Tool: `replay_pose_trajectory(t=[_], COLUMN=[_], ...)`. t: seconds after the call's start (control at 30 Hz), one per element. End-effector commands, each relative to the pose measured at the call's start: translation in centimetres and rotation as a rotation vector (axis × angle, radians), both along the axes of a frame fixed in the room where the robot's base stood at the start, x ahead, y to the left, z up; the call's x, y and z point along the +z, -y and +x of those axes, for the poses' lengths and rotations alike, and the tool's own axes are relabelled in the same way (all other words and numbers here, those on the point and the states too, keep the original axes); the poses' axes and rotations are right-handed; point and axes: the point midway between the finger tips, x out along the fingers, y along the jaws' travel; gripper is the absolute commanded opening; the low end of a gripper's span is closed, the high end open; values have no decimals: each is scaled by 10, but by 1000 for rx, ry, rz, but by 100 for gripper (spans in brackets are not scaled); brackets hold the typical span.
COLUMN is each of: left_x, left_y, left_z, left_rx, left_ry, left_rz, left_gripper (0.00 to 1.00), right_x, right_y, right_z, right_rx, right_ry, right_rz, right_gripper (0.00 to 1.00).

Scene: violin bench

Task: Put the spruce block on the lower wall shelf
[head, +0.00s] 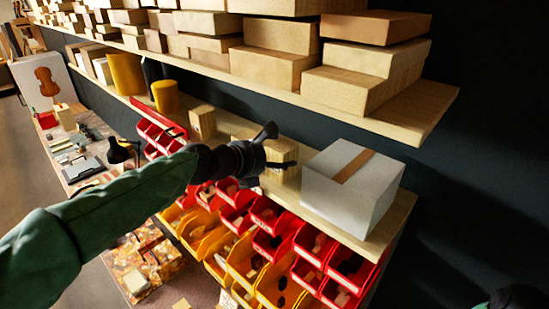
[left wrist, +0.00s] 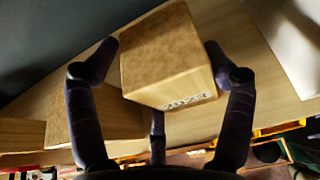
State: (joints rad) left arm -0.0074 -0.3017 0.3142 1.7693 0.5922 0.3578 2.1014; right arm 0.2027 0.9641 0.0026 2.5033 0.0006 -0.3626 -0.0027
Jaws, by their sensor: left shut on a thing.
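The spruce block (head: 285,163) is a pale wooden block over the lower wall shelf (head: 396,216), left of a white box. My left gripper (head: 268,160) is shut on it. In the left wrist view the block (left wrist: 160,60) sits between the dark fingers (left wrist: 160,70), with a stamped marking on its near face. The shelf board shows behind and beneath it; I cannot tell whether the block touches the board. In the head view the gripper and wrist hide part of the block. I cannot make out my right gripper.
On the lower shelf are a white box (head: 350,185) with a tan strip, another wooden block (head: 202,122) and yellow cylinders (head: 166,97). The upper shelf (head: 425,115) with stacked wood overhangs. Red and yellow bins (head: 245,262) hang below. The bench (head: 75,172) carries tools.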

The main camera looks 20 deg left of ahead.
Motion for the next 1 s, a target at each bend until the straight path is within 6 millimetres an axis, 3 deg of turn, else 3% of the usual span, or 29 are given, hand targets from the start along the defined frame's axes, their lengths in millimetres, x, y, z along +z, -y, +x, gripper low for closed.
replay_pose_trajectory(t=[0.27,0.3,0.33,0.8,1.0], left_x=[-2,-3,-2,3,15], left_y=[0,0,0,0,-13], left_z=[0,0,0,-1,-27], left_rx=[1,1,0,1,4], left_ry=[1,0,0,1,4], left_rz=[0,0,0,0,0], left_gripper=[44,90,98,100,100], right_x=[-2,-2,-1,2,1], right_y=[0,0,0,0,0], right_z=[0,0,0,0,0], right_rx=[0,0,0,0,0], right_ry=[0,0,0,0,0], right_rz=[0,0,0,0,0], right_gripper=[100,100,100,100,100])
